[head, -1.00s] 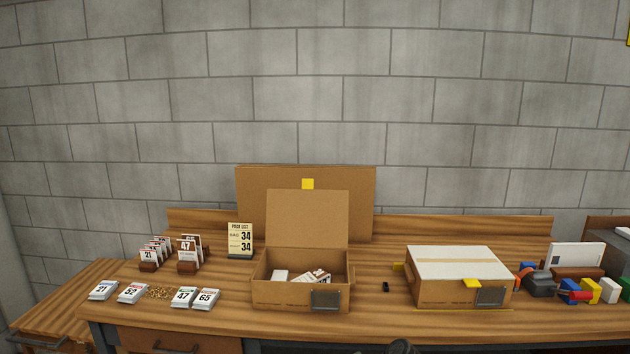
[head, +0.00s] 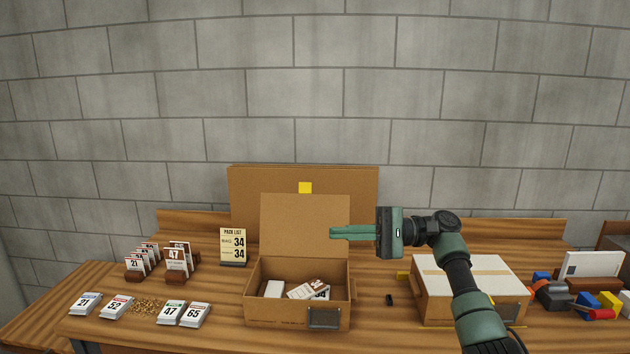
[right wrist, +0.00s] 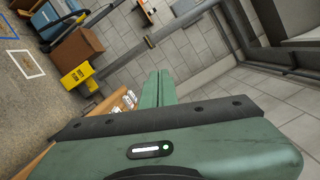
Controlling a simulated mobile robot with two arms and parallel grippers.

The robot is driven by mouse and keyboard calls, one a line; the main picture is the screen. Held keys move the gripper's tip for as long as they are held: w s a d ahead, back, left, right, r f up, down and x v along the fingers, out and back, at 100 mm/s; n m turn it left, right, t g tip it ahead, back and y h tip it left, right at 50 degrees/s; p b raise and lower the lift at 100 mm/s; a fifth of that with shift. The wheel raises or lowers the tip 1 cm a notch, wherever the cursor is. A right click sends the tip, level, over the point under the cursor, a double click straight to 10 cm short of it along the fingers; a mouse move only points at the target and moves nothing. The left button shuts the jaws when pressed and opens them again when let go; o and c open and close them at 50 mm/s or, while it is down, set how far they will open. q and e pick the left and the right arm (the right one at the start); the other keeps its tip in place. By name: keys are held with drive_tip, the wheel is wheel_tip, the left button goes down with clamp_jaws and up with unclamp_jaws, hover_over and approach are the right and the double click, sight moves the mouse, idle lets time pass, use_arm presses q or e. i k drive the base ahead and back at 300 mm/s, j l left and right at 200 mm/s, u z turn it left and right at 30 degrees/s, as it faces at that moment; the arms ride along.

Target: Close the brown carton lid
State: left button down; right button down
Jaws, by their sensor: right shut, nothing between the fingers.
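The brown carton (head: 275,313) stands on the workbench left of centre in the head view. White and brown items lie inside the carton. My right gripper (head: 332,232) is shut and empty, pointing left. In the head view its fingertips overlap the right edge of the lid; I cannot tell whether they touch it. The right wrist view shows its two green fingers (right wrist: 158,88) together. My left gripper is not in view.
A closed carton with a white top (head: 465,272) stands to the right, partly behind my right arm. Coloured blocks (head: 588,301) lie at the far right.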

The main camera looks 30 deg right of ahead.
sight(291, 226)
drive_tip(key=i+l, duration=1.3)
drive_tip(key=l, duration=0.15)
